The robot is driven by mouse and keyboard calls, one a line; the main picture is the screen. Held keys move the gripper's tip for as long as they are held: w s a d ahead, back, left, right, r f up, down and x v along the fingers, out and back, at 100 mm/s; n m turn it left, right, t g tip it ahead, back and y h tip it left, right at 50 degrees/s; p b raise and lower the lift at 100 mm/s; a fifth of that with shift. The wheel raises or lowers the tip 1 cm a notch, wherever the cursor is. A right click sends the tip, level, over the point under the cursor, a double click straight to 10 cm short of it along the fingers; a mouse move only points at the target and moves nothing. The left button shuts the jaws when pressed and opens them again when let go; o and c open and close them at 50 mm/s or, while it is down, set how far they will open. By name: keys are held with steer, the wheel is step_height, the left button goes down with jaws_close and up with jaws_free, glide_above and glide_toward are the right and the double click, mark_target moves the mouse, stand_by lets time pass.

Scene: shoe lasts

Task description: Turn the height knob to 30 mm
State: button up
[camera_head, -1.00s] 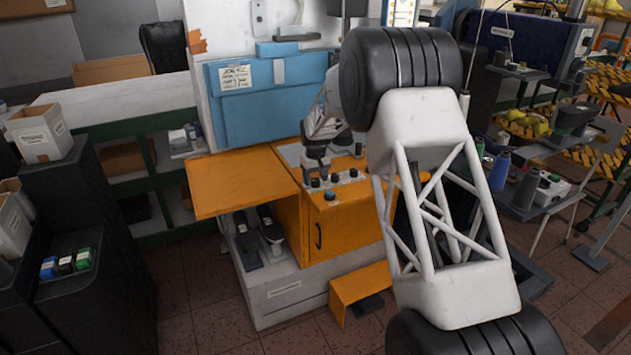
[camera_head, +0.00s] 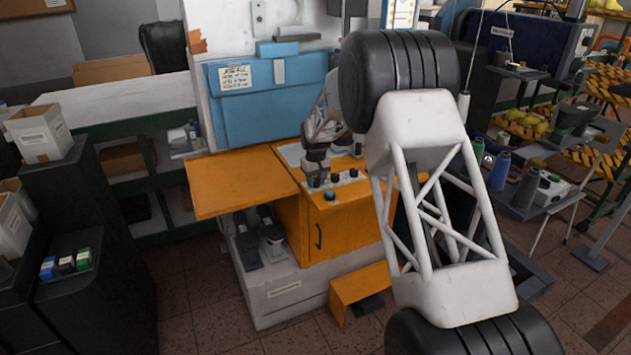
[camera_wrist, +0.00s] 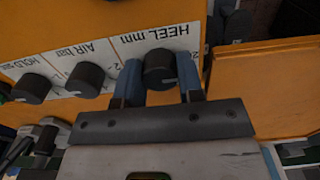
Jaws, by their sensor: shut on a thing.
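In the wrist view, a black knob (camera_wrist: 160,67) sits below the printed label "HEEL mm" on a white label strip (camera_wrist: 130,45) of the orange panel. My gripper (camera_wrist: 160,82) is shut on this knob, with one blue-grey finger on each side of it. The fingers and knob hide most of the scale, so I cannot read the setting. In the head view, my gripper (camera_head: 315,172) is down at the left end of the row of knobs on the orange machine (camera_head: 340,218).
Two more black knobs stand beside the held one, at "AIR bar" (camera_wrist: 86,79) and "HOLD s" (camera_wrist: 32,88). In the head view, a blue button (camera_head: 330,196) is in front of the knobs. An orange shelf (camera_head: 235,183) is to the left.

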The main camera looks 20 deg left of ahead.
steer(key=shift+m, duration=0.4)
steer(key=m, duration=0.8)
steer(key=shift+m, duration=0.3)
steer(key=m, duration=0.4)
steer(key=shift+m, duration=2.2)
steer(key=o, duration=0.9)
steer(key=shift+r, duration=0.1)
